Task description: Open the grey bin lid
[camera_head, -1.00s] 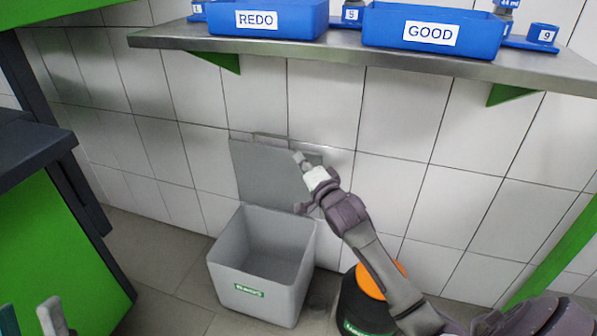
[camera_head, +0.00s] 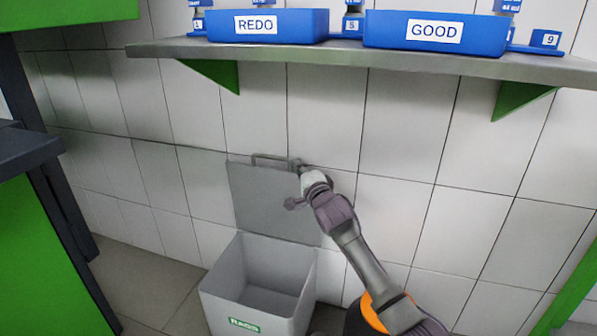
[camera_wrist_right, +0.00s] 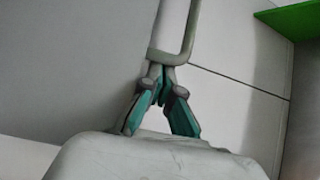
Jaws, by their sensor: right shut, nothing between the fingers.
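The grey bin (camera_head: 215,290) stands on the floor against the wall, its top open and its inside empty as far as I see. Its grey lid (camera_head: 262,200) is raised, nearly upright behind the bin close to the tiled wall. The lid's handle (camera_head: 268,157) is at its top edge and also shows in the right wrist view (camera_wrist_right: 186,35). My right gripper (camera_head: 298,165) is at the lid's upper right corner, beside the handle's right end. In the wrist view its teal fingers (camera_wrist_right: 163,80) are shut and empty, tips by the handle. My left gripper is out of view.
A steel shelf (camera_head: 400,60) with blue REDO (camera_head: 285,26) and GOOD (camera_head: 480,32) bins hangs above. A black container with an orange top (camera_head: 372,310) stands right of the grey bin, partly behind my arm. A green cabinet (camera_head: 45,260) is at left.

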